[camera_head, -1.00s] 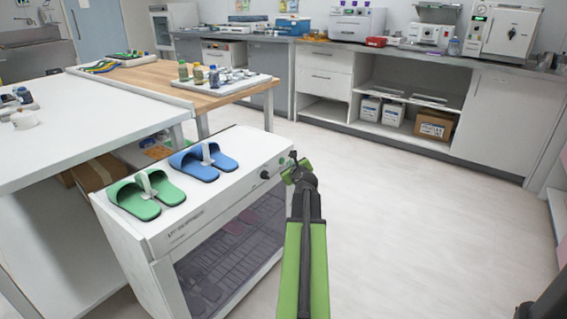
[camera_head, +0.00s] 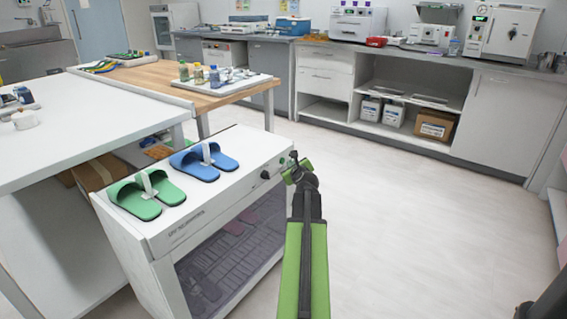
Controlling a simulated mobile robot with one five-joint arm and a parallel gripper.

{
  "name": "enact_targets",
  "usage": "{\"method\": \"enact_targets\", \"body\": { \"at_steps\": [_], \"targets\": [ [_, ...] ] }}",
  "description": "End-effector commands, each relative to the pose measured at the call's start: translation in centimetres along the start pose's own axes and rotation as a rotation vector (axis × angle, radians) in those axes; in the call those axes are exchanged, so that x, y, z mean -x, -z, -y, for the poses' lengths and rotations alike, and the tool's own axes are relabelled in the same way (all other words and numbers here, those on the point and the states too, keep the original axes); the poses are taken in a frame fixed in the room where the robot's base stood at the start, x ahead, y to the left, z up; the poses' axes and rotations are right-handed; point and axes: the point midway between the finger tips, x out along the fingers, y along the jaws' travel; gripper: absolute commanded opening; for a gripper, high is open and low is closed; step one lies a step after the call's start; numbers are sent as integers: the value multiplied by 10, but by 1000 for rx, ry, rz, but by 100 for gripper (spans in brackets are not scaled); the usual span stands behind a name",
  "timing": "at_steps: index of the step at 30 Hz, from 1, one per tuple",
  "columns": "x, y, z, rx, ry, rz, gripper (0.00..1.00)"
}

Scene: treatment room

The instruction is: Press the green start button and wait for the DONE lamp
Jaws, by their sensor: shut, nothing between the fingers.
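A white cabinet (camera_head: 228,192) with a dark see-through door (camera_head: 235,245) stands at left centre, with slippers inside. Its front strip bears a dark round knob (camera_head: 265,174) near the right end. My gripper (camera_head: 296,166) is shut and empty at the cabinet's right front corner, close to the end of that strip. I cannot tell whether it touches the panel. I cannot make out the green start button or the DONE lamp; my gripper and its green parts may cover that spot.
Green slippers (camera_head: 148,193) and blue slippers (camera_head: 203,161) lie on the cabinet top. A white table (camera_head: 85,125) and a wooden table (camera_head: 185,97) stand left and behind. Counters with machines line the back wall. The floor (camera_head: 420,220) to the right is clear.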

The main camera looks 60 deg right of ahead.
Motion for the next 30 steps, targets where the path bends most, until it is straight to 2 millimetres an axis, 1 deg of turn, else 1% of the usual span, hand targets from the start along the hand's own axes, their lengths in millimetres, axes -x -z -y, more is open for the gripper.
{"method": "enact_targets", "body": {
  "at_steps": [22, 30],
  "targets": [
    [0, 0, 0, 0, 0, 0, 0],
    [-6, -5, -4, 0, -1, 1, 0]
  ]
}}
